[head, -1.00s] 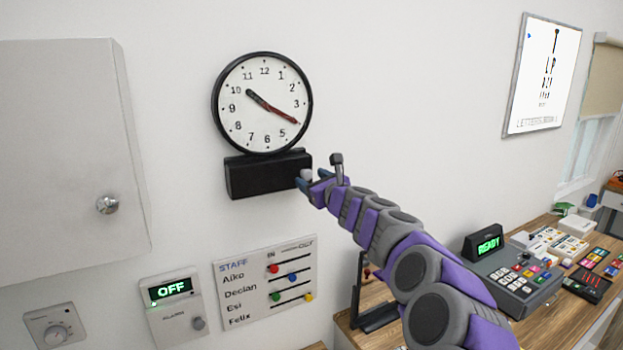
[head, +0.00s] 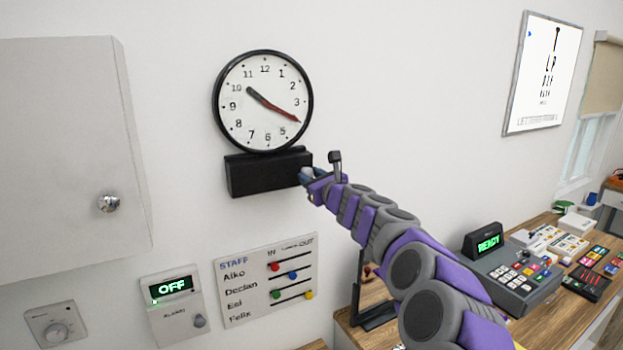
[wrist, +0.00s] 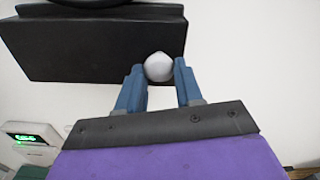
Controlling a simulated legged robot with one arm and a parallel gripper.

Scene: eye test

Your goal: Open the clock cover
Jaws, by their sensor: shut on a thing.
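A round wall clock (head: 240,120) with a black rim and white face hangs on the wall. Directly below it is a black box (head: 262,174), which also fills the upper left of the wrist view (wrist: 85,48). A pale round knob (wrist: 158,67) sits by the right end of the box. My gripper (head: 306,174) is at that right end. In the wrist view, its two blue fingers (wrist: 158,74) stand on either side of the knob and are shut on it. I cannot make out a separate cover on the clock face.
A white cabinet (head: 65,150) is on the left wall. Below the clock are an alarm panel (head: 172,318) reading OFF, a staff board (head: 240,312) with sliders, and a dial (head: 48,325). A desk with a READY console (head: 515,285) stands at right.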

